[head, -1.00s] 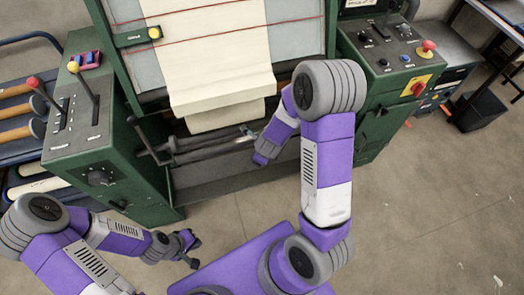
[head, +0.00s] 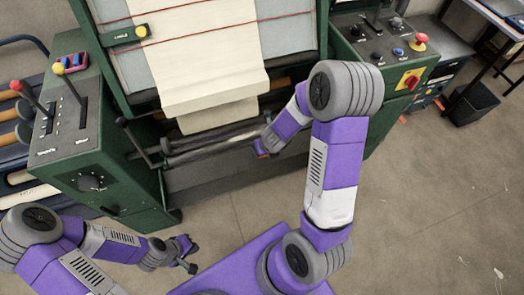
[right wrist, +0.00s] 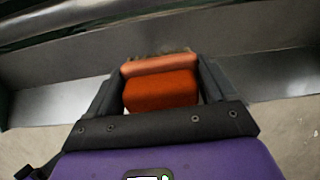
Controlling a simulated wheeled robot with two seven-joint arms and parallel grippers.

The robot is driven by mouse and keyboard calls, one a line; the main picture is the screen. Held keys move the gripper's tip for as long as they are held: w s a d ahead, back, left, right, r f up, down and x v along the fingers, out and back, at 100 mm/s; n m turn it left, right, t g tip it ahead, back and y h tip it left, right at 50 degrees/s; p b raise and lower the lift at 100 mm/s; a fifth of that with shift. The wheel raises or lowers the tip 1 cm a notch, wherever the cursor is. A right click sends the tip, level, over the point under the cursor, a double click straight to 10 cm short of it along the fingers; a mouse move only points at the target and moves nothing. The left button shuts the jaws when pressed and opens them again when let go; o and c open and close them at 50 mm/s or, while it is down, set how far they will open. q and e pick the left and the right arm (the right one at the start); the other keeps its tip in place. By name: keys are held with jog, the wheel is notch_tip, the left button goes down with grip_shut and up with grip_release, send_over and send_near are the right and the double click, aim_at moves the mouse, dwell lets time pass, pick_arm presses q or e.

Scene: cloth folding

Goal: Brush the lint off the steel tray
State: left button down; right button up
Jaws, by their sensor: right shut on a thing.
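The steel tray (head: 215,180) is a grey trough low in the green machine, below the rollers. It also shows in the right wrist view (right wrist: 268,75) as a dull metal surface with a back wall. My right gripper (head: 263,148) is at the tray's right part, below the rollers. In the right wrist view my right gripper (right wrist: 160,88) is shut on an orange brush (right wrist: 162,90). Bristles show faintly at its far edge; whether they touch the tray is unclear. I cannot make out lint on the tray. My left gripper (head: 190,256) is open and empty, left of the tray's front.
Rollers (head: 215,142) and a hanging cream cloth (head: 205,70) are close above the tray. A lever (head: 135,140) juts out at the left. Control consoles (head: 75,125) flank the machine. The floor in front is clear apart from pale scraps (head: 498,273).

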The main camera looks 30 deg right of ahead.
jog(key=shift+b+x, duration=1.9)
jog(key=shift+x, duration=1.05)
jog(key=shift+b+x, duration=0.8)
jog(key=shift+x, duration=0.25)
jog(key=shift+d, duration=0.1)
jog(key=shift+s+d+r, duration=0.1)
jog(key=shift+s+d, duration=0.15)
jog(key=shift+d, duration=0.65)
jog(key=shift+s+d, duration=0.25)
jog(key=shift+d, duration=0.65)
jog(key=shift+b, duration=0.3)
jog(key=shift+w+a+f, duration=0.1)
jog(key=shift+w+a, duration=0.15)
jog(key=shift+a, duration=0.75)
jog(key=shift+w+a+f, duration=0.15)
jog(key=shift+w+a, duration=0.05)
jog(key=shift+a, duration=0.8)
jog(key=shift+r, duration=0.1)
